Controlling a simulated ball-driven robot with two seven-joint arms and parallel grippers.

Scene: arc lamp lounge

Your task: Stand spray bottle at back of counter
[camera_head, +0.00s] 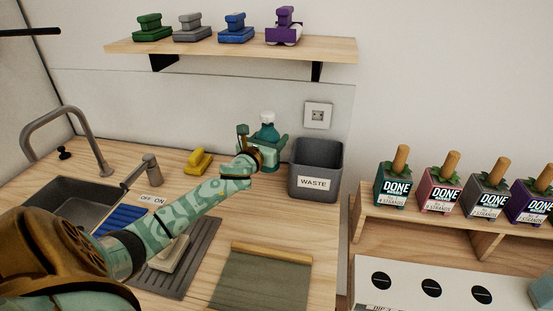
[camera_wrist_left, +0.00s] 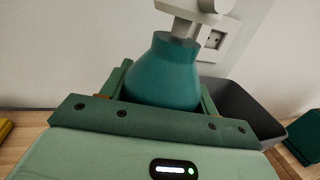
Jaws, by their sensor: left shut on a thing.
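The spray bottle (camera_head: 267,131) is teal with a pale head. It is at the back of the wooden counter (camera_head: 215,232), just left of the waste bin. My left gripper (camera_head: 264,146) is shut around its body. In the left wrist view the bottle (camera_wrist_left: 163,72) sits between the two green fingers of the gripper (camera_wrist_left: 162,98) and looks about upright. My right gripper is not in view.
The grey waste bin (camera_head: 316,170) stands close to the bottle's right. A yellow object (camera_head: 198,161) lies to the left, near the tap (camera_head: 140,171) and sink (camera_head: 70,202). A shelf (camera_head: 230,48) hangs above. A dark green mat (camera_head: 258,279) lies in front.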

